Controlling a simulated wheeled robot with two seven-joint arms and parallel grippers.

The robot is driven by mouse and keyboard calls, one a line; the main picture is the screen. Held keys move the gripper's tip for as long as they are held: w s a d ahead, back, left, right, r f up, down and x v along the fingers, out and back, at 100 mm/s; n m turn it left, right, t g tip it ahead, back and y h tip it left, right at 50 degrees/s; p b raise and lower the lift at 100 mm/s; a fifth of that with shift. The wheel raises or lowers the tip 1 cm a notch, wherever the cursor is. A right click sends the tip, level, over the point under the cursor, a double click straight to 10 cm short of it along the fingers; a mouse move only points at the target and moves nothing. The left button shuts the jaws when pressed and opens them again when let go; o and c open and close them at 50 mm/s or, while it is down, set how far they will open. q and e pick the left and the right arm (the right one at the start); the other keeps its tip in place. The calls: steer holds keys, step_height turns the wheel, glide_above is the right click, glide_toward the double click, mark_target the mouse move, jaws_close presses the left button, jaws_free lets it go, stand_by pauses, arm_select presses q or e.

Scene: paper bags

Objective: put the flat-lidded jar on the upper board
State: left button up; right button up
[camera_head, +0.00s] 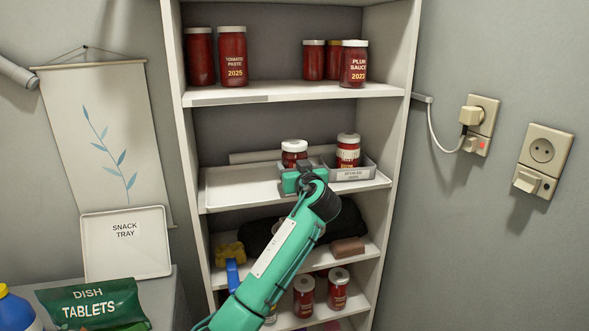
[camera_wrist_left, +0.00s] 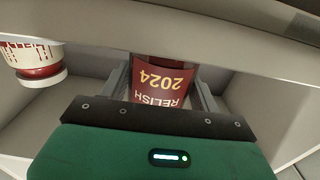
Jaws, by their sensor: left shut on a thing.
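My left gripper (camera_head: 300,178) reaches in at the middle board and is shut on a red jar with a white lid (camera_head: 294,149). In the left wrist view this jar (camera_wrist_left: 163,80) sits between the two fingers, its label reading RELISH 2024 upside down. A second red jar with a white lid (camera_head: 348,150) stands to its right in a grey labelled bin (camera_head: 354,174); it also shows at the left of the wrist view (camera_wrist_left: 32,58). I cannot tell the lid shapes apart clearly. The upper board (camera_head: 290,92) is above. My right gripper is not in view.
The upper board holds several red jars, including tomato paste (camera_head: 232,57) and plum sauce (camera_head: 353,63), with a free gap between the left and right groups. A white tray (camera_head: 232,195) lies on the middle board. Lower boards hold a sponge, a dark cloth and more jars.

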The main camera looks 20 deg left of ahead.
arm_select(q)
steer(key=shift+r, duration=0.5)
steer(key=b+v, duration=0.1)
steer(key=v, duration=1.5)
steer(key=shift+r, duration=0.2)
